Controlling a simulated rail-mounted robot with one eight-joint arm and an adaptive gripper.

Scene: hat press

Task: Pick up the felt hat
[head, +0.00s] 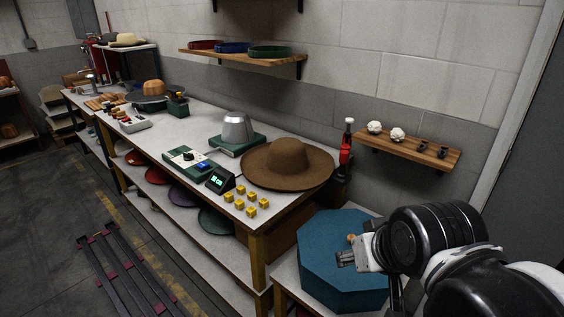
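A brown wide-brimmed felt hat (288,160) lies crown up near the right end of the long workbench in the head view. Its brim reaches close to the metal hat block at its left. My gripper (345,256) is at the lower right, over the blue octagonal box (335,282) and apart from the hat. The gripper is small in this view and I cannot tell how far its fingers are apart. No hat is in it.
A metal hat block (237,130), a control box (185,158), a green-lit display (220,180) and several yellow cubes (251,201) stand near the hat. A red bottle (346,150) stands behind its right side. Wall shelves (407,147) hang above.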

